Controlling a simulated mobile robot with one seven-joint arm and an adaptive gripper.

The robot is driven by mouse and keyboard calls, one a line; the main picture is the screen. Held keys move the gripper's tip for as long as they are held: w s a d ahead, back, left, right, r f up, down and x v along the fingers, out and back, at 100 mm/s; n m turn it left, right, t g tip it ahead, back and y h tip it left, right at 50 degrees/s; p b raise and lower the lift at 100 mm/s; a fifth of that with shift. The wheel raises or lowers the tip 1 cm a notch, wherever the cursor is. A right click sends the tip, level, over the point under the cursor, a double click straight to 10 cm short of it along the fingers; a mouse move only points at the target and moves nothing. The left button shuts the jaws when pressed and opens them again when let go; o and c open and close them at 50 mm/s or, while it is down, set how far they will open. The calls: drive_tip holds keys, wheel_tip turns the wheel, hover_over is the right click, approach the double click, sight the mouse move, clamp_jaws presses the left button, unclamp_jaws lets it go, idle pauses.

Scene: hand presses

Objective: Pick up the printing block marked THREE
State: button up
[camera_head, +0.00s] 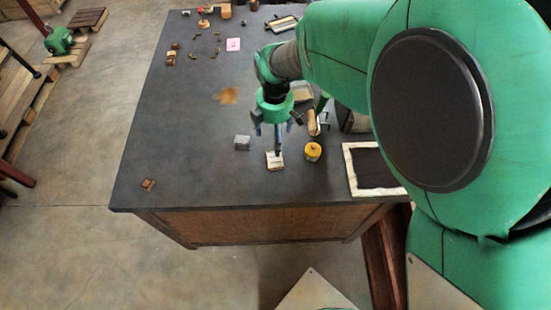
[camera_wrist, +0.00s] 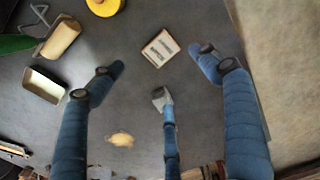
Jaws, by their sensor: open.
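A pale block (camera_head: 275,160) with a light top sits on the dark table near its front edge. In the wrist view the block (camera_wrist: 160,48) lies flat and turned, with dark lettering too small to read with certainty. My gripper (camera_head: 277,138) is open and empty, its blue fingers pointing down just above and behind the block. In the wrist view the fingers of my gripper (camera_wrist: 160,75) are spread wide, with the block beyond the tips between the two outer ones. A grey block (camera_head: 242,142) stands just left of the pale one.
A yellow jar (camera_head: 313,151) stands close to the right of the pale block. A roller (camera_head: 313,123) lies behind the jar. A white-framed dark tray (camera_head: 349,168) is at right. A small brown block (camera_head: 148,184) is at the front-left corner. The table's middle-left is clear apart from a stain.

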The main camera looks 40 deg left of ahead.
hover_over(275, 159)
drive_tip(key=shift+w+a+f+b, duration=0.1)
drive_tip(key=shift+f+b, duration=0.3)
drive_tip(key=shift+f, duration=3.85)
drive_tip(key=shift+f+b, duration=0.3)
drive_tip(key=shift+f, duration=2.3)
drive_tip(key=c, duration=1.4)
